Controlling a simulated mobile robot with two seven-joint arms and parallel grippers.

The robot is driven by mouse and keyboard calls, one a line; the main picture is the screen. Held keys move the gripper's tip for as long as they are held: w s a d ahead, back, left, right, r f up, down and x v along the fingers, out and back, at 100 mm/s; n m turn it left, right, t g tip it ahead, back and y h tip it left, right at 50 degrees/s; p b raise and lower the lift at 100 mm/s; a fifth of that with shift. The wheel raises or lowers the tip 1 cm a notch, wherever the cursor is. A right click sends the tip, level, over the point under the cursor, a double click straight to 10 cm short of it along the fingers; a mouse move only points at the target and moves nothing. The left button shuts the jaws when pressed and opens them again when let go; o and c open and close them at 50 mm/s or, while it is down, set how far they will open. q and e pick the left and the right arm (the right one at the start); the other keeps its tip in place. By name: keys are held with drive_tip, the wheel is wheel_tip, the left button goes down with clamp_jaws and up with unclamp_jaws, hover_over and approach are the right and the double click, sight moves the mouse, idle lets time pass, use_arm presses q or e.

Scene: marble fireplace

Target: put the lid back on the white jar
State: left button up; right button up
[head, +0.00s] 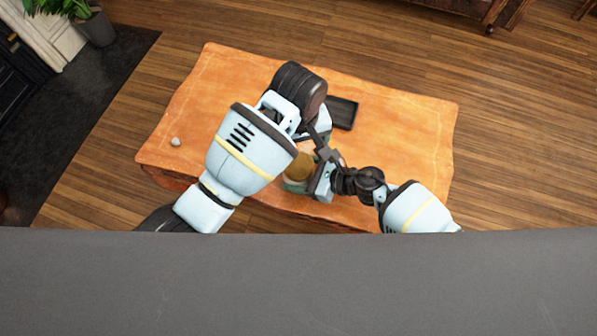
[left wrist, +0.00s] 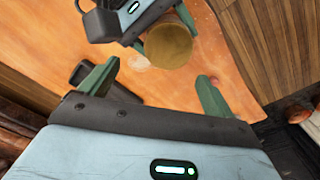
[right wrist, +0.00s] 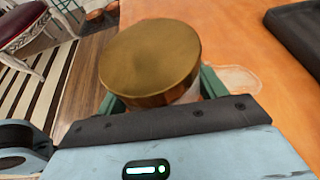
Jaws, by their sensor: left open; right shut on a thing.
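The white jar (head: 293,186) stands near the table's front edge, partly hidden by my arms. Its round gold-brown lid (head: 298,167) is on top of it; in the right wrist view the lid (right wrist: 150,58) covers most of the pale jar body (right wrist: 192,95). I cannot tell whether the lid is fully seated. My right gripper (head: 306,181) is shut on the jar below the lid, from the right. My left gripper (head: 314,143) is open and empty above; in the left wrist view its fingers are spread, with the lid (left wrist: 165,45) beyond them.
A black tray (head: 343,112) lies on the orange wooden table (head: 400,125) behind the grippers. A small pale object (head: 175,141) lies near the table's left edge. The table's right side and back left are clear. My two arms are close together over the jar.

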sight(298, 165)
use_arm(q)
drive_tip(key=m, duration=0.6)
drive_tip(key=s+r+m, duration=0.1)
drive_tip(key=m, duration=1.3)
drive_tip(key=shift+s+a+r, duration=0.15)
drive_tip(key=shift+a+r, duration=0.1)
drive_tip(key=shift+r, duration=0.05)
drive_tip(key=shift+f, duration=4.05)
